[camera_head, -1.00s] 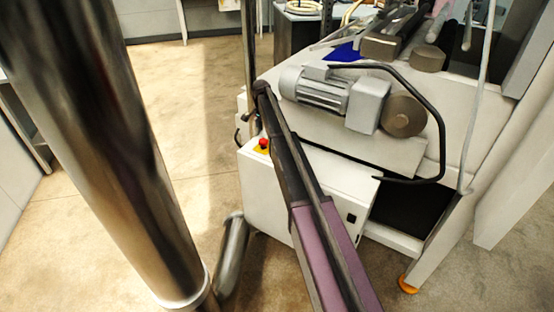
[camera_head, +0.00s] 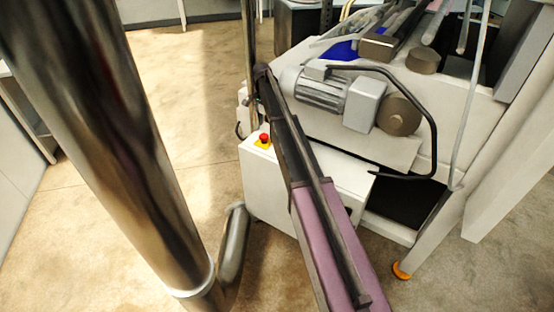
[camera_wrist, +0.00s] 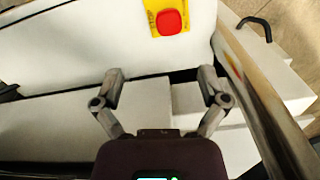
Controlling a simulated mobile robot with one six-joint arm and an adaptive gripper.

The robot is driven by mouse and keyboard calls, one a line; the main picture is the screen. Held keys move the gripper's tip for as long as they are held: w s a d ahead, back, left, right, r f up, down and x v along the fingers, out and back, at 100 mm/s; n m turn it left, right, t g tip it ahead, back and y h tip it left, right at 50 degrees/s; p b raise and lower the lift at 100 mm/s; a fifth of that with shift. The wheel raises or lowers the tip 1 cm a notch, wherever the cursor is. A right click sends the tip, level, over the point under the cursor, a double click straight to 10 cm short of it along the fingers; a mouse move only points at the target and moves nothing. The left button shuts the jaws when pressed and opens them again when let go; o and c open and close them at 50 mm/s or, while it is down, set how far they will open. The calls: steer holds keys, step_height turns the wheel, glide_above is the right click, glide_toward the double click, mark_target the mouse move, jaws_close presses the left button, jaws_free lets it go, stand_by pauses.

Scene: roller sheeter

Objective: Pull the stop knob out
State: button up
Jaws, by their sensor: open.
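The stop knob (camera_wrist: 170,21) is a red rounded button on a yellow plate (camera_wrist: 155,8), at the top of the wrist view. In the head view the red knob (camera_head: 264,138) sits on top of the white cabinet (camera_head: 262,178). My gripper (camera_wrist: 160,80) is open and empty, its two fingers spread wide. In the wrist view the knob lies beyond the fingertips, apart from them, slightly right of the middle between them. In the head view my gripper cannot be made out.
A grey motor (camera_head: 320,88) and a black bent bar (camera_head: 432,120) are on the machine right of my arm. A black handle (camera_wrist: 254,26) shows at the wrist view's upper right. Open floor (camera_head: 170,90) lies left of the cabinet.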

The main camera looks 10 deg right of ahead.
steer(key=s+f+n+b, duration=0.1)
steer(key=s+n, duration=0.5)
steer(key=s, duration=2.2)
steer(key=shift+a+f+n+b, duration=0.2)
steer(key=shift+f+n+b, duration=0.2)
steer(key=shift+f, duration=0.05)
steer(key=shift+w, duration=0.1)
steer(key=s+n, duration=0.4)
steer(key=s, duration=1.2)
steer(key=shift+s, duration=0.15)
